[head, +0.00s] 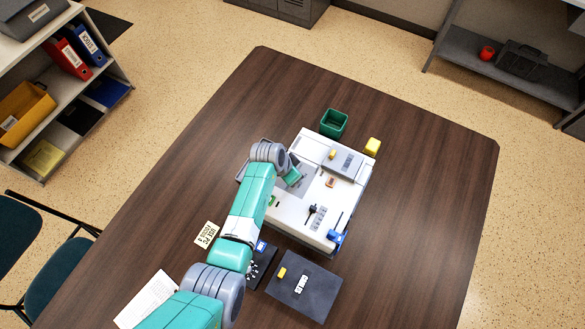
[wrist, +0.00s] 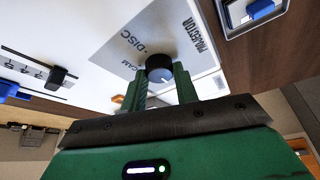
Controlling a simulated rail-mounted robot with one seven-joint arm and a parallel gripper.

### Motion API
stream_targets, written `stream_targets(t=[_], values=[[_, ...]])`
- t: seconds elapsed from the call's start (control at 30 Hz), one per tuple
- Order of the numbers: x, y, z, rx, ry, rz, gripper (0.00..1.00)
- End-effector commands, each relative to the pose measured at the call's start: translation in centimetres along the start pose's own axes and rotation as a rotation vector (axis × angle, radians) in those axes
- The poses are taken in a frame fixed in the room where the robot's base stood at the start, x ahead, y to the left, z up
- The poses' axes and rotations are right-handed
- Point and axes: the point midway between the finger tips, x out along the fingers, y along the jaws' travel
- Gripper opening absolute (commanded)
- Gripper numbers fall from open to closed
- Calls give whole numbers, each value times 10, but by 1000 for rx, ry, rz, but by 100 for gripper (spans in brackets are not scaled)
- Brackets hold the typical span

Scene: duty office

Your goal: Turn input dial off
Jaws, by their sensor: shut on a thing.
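The input dial (wrist: 160,68) is a dark round knob with a pale blue face, on a grey panel (wrist: 150,40) lettered PROJECTOR, DISC and CAM. A small pale mark shows on its face; I cannot tell which setting it points to. My gripper (wrist: 162,84) is shut on the dial, one green finger on each side. In the head view my gripper (head: 292,176) reaches the left part of the white console (head: 290,208) and hides the dial.
A green bin (head: 333,123) and a yellow block (head: 372,146) stand behind the console. A blue part (head: 336,237) is at its right front corner. The table's right side is clear.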

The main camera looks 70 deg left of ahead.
Motion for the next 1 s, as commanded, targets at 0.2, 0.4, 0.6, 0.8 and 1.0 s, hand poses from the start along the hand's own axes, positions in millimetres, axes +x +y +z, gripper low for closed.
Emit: stream_targets(t=[0.2,0.4,0.6,0.8,1.0], values=[[0,0,-1,-26,1,-11,7],[0,0,0,-30,1,-12,7],[0,0,0,-29,1,-12,34],[0,0,0,-28,0,-11,52],[-4,0,0,-28,1,-12,52]])
